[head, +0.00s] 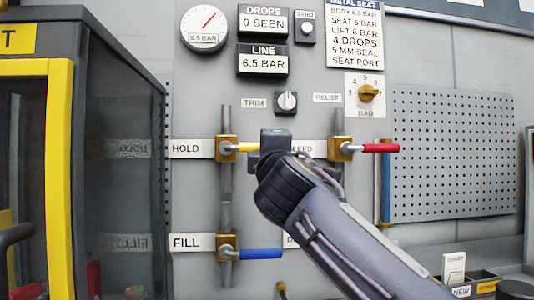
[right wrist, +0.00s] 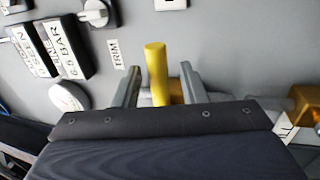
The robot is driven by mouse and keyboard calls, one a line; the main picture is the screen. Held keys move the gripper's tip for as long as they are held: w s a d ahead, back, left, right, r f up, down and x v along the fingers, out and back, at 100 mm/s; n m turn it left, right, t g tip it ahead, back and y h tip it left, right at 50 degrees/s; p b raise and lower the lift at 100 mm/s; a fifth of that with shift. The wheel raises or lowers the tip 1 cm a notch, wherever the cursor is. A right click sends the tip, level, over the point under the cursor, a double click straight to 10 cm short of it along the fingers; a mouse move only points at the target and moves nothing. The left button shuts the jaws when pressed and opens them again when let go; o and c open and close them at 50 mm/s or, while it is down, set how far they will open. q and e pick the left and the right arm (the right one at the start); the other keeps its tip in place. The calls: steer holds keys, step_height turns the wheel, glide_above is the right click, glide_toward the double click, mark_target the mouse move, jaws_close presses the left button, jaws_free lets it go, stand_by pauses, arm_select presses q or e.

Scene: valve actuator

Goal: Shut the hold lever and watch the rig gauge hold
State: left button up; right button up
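The hold lever (head: 246,147) has a yellow handle and a brass valve body on a vertical pipe, beside the HOLD label (head: 190,149). Its handle points right, across the pipe. My right gripper (head: 274,142) is at the handle's outer end and hides it in the head view. In the right wrist view, the yellow handle (right wrist: 156,75) stands between my two right fingers (right wrist: 161,85), with a gap on each side. The round rig gauge (head: 204,28) has a red needle pointing up right and reads 6.5 BAR. My left gripper is not in view.
A red lever (head: 380,148) sits right of my gripper, its label partly hidden. A blue FILL lever (head: 260,254) is below. The LINE display (head: 263,61) reads 6.5 BAR; the DROPS display (head: 263,22) reads 0 SEEN. A yellow-framed cabinet (head: 60,180) stands left.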

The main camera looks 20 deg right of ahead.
steer(key=v, duration=0.5)
steer(key=shift+s+f+b, duration=0.1)
steer(key=shift+s+b, duration=0.2)
steer(key=shift+b, duration=0.1)
